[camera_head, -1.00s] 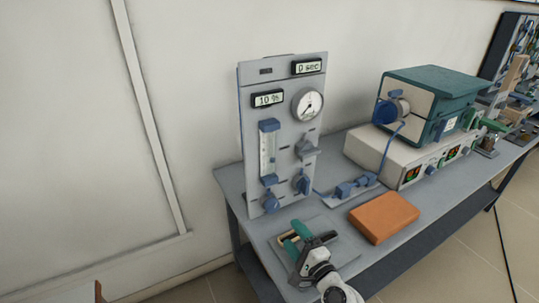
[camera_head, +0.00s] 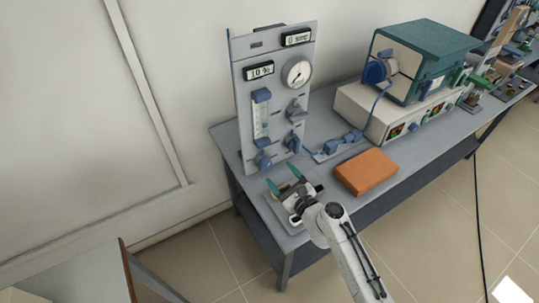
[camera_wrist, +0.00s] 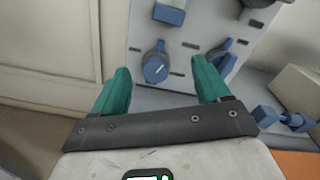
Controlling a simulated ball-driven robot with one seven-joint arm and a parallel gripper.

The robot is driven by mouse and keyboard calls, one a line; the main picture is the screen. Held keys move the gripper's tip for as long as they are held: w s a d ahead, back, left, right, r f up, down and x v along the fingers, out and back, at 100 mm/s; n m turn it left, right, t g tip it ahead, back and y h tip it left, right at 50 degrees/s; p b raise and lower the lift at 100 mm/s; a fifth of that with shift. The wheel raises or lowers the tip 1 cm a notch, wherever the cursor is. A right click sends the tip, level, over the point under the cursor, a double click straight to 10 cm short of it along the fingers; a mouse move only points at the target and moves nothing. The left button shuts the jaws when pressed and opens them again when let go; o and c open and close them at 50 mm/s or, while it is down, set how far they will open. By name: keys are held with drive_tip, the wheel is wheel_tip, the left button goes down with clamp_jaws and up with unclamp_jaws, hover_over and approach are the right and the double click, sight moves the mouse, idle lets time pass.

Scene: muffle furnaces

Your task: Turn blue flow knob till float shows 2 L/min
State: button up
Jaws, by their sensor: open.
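The blue flow knob (camera_head: 264,160) sits low on the grey upright panel (camera_head: 242,110), under the clear flow tube (camera_head: 261,122) with its blue end blocks. The float is too small to read. In the wrist view the round blue knob (camera_wrist: 155,67) shows a white pointer line, tilted up and right. My gripper (camera_head: 284,180) is open and empty, its teal fingers pointing at the panel from in front of and slightly right of the knob. In the wrist view the knob lies between the fingers, beyond their tips, apparently untouched.
A second blue knob (camera_head: 292,142) sits right of the flow knob, near my right finger in the wrist view. Blue tubing fittings (camera_head: 337,143), an orange block (camera_head: 366,171) and a furnace (camera_head: 425,60) stand to the right. The panel also carries a round gauge (camera_head: 297,73).

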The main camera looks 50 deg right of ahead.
wheel_tip(320, 180, up, 2)
drive_tip(key=m+p, duration=0.2)
drive_tip(key=m, duration=0.1)
drive_tip(key=b, duration=0.5)
approach(268, 168)
drive_tip(key=shift+w, duration=0.65)
drive_tip(key=x, duration=0.7)
drive_tip(key=shift+w+d+r, duration=0.1)
drive_tip(key=shift+w+d, duration=0.05)
drive_tip(key=shift+w, duration=0.05)
